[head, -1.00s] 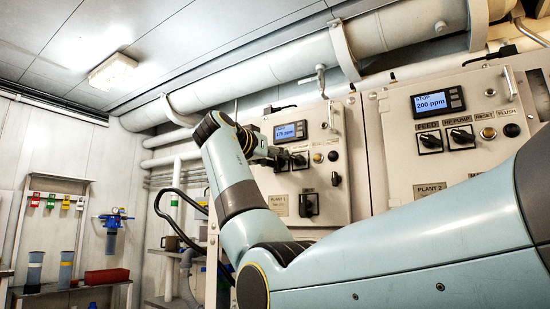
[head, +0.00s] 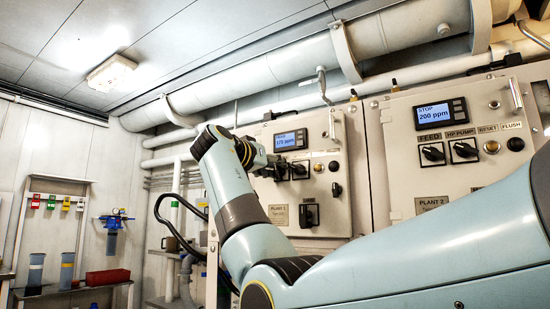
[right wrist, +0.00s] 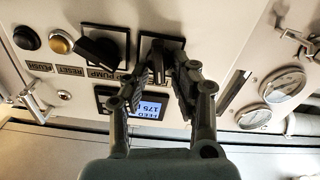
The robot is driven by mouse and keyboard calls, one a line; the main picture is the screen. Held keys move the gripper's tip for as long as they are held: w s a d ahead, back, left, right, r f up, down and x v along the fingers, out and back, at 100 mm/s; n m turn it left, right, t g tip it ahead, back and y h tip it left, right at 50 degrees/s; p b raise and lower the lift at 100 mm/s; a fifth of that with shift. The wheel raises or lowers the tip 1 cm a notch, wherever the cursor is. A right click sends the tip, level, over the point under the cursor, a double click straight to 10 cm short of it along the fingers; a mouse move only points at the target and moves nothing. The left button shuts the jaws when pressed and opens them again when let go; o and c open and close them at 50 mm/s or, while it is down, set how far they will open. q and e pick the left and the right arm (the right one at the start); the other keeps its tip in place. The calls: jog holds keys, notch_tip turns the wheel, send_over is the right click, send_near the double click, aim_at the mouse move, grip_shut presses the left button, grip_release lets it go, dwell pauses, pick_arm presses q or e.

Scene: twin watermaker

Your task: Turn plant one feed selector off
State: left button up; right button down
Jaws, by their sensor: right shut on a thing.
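The plant one feed selector (right wrist: 157,62) is a black knob on a square black plate, seen close in the right wrist view, which shows the panel upside down. Its handle runs nearly up and down in that view. My right gripper (right wrist: 162,72) has a finger on each side of the knob and is shut on it. In the head view the gripper (head: 269,162) is at the plant one panel (head: 325,200), below its blue display (head: 290,140), and mostly covers the selector. My left gripper is not in view.
The HP pump selector (right wrist: 100,47) is close beside the feed selector, with the reset button (right wrist: 61,42) and flush button (right wrist: 27,38) beyond. Two round gauges (right wrist: 283,84) are at the other side. The plant two panel (head: 455,180) stands to the right in the head view.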

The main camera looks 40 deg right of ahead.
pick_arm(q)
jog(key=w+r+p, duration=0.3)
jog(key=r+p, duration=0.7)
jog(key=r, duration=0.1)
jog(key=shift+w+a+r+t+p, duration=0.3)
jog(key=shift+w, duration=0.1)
pick_arm(e)
jog(key=shift+w+a+f+n, duration=0.1)
jog(key=shift+n, duration=1.45)
jog(key=shift+w+f+n, duration=0.1)
jog(key=shift+w+n, duration=0.05)
jog(key=shift+n, duration=1.45)
jog(key=shift+w+a+f+n, duration=0.1)
jog(key=shift+n, duration=1.45)
jog(key=c, duration=1.4)
grip_release()
jog(key=shift+o, duration=0.2)
jog(key=v, duration=1.2)
jog(key=shift+f, duration=0.1)
